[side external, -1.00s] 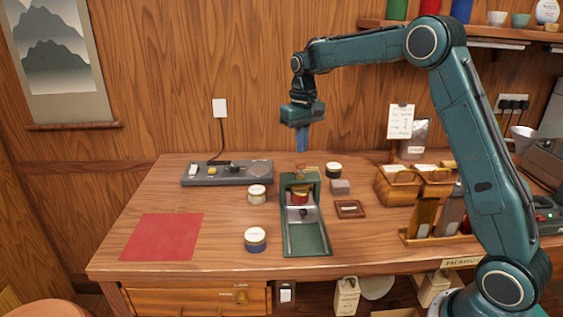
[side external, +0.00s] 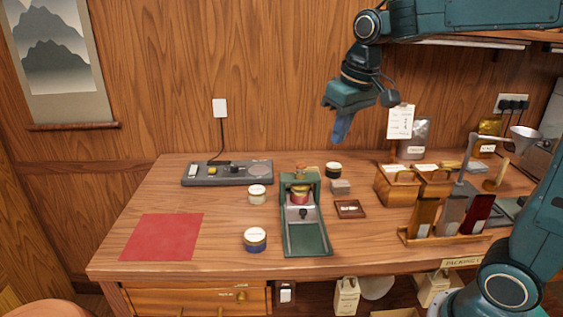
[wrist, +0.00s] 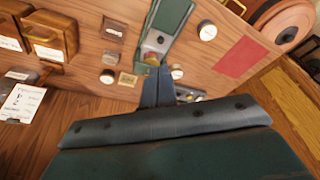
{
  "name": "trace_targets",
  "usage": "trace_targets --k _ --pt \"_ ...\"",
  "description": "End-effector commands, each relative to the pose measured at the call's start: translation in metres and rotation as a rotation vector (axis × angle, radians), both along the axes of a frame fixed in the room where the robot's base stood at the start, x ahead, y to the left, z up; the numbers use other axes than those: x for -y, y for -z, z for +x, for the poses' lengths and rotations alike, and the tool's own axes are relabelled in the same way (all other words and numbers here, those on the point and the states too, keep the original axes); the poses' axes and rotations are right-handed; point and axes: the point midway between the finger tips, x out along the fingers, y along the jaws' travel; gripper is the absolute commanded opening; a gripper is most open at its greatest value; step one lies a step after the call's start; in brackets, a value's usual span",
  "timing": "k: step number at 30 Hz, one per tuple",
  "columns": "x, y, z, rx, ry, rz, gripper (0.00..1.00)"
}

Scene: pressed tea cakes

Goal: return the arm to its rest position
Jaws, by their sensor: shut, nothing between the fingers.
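My gripper (side external: 342,127) is high above the back of the table, in front of the wooden wall and left of a clipped paper. Its blue fingers are together and hold nothing, and they point down with a slight tilt. In the wrist view my gripper (wrist: 157,76) shows its fingers side by side, with the table beyond them. The fingers touch nothing on the table.
Below stand a green press (side external: 306,240), several small round tins, including a blue one (side external: 255,239), and a grey device (side external: 228,173). A red mat (side external: 162,237) lies left. Wooden boxes (side external: 397,187) and a packet rack (side external: 440,238) stand right. Space above the table's left is clear.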

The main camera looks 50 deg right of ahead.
Motion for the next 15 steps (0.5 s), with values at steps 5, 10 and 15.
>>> trace_targets --k 5,10,15 --pt "-0.012 -0.004 -0.040 0.055 -0.029 -0.006 0.00" --pt "-0.022 -0.002 -0.075 0.104 -0.055 -0.012 0.00" --pt "-0.030 0.006 -0.110 0.154 -0.081 -0.016 0.00"
